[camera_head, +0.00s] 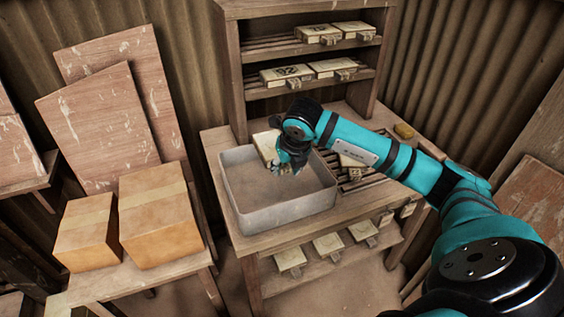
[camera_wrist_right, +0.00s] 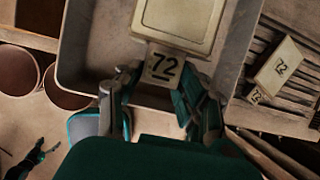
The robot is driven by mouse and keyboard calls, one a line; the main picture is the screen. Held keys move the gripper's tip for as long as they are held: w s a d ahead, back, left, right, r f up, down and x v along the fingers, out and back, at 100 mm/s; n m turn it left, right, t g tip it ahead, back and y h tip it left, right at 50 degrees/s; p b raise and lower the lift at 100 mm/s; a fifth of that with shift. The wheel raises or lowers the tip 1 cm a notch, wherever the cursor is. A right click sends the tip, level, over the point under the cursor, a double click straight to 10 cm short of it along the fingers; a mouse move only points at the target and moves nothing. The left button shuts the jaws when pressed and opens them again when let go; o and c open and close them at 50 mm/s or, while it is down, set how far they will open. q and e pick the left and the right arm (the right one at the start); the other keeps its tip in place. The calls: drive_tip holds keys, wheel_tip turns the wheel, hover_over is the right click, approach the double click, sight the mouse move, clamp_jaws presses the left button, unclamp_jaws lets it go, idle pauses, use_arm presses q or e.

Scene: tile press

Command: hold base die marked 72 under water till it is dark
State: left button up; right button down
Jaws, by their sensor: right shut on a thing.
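My right gripper (camera_head: 284,168) is over the grey basin (camera_head: 287,216). It is shut on a pale block, the base die marked 72 (camera_head: 264,143). In the right wrist view, the fingers (camera_wrist_right: 160,97) close on the die's small tab, which shows a black 72 (camera_wrist_right: 163,66). The die is cream and not dark. Its far end is cut off in the wrist view. I cannot tell whether it touches water. A second pale die marked 72 (camera_wrist_right: 282,66) lies on the slatted rack. A small teal-and-dark shape at the wrist view's lower left may be my left gripper.
The basin stands on a wooden bench (camera_head: 217,148). Shelves behind hold several pale dies, one marked 92 (camera_head: 288,74). More dies (camera_head: 328,246) sit on a shelf below. Cardboard boxes (camera_head: 158,222) stand at the left.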

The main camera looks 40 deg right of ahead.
drive_tip(key=shift+f, duration=0.4)
drive_tip(key=shift+f+b, duration=0.35)
drive_tip(key=shift+a+f+b, duration=0.15)
drive_tip(key=shift+f+b, duration=0.25)
drive_tip(key=shift+f, duration=0.4)
wheel_tip(320, 180, down, 7)
drive_tip(key=b, duration=0.6)
drive_tip(key=shift+r, duration=0.1)
drive_tip(key=shift+f+b, duration=1.45)
drive_tip(key=shift+f, duration=0.05)
idle(3.9)
